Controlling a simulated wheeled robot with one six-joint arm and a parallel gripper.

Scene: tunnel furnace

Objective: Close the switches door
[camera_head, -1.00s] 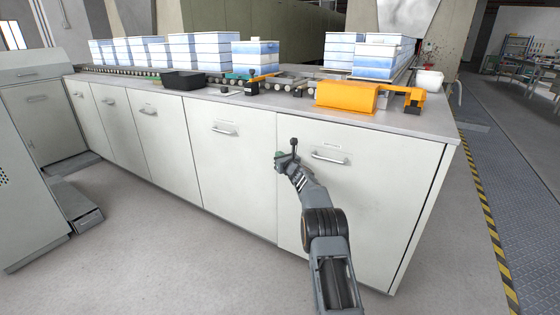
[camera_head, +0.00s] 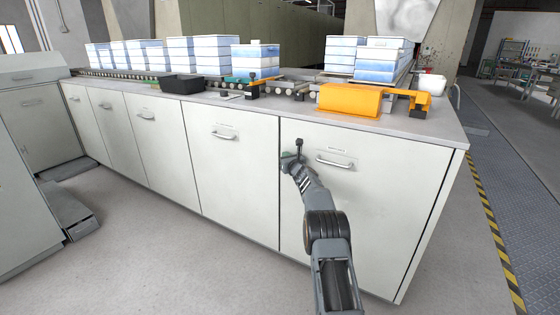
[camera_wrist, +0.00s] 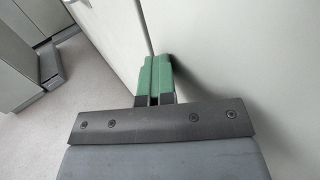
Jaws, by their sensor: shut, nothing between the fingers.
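The switches door is probably the rightmost white door (camera_head: 365,215) of the long cabinet; its small label is too small to read. It looks flush, or nearly so, with the cabinet front. It has a silver bar handle (camera_head: 335,162) near its top. My gripper (camera_head: 287,157) is at the upper left part of this door, left of the handle. In the wrist view the green fingers (camera_wrist: 158,72) are together and empty, pointing at the door face close to the seam with the neighbouring door. Whether they touch the door I cannot tell.
A white door (camera_head: 232,165) with its own handle adjoins on the left, with several more beyond. The grey countertop (camera_head: 420,125) carries an orange device (camera_head: 350,98), a black tray (camera_head: 183,84) and stacked blue-white blocks (camera_head: 255,62). A grey cabinet stands at left. The floor (camera_head: 150,250) in front is clear.

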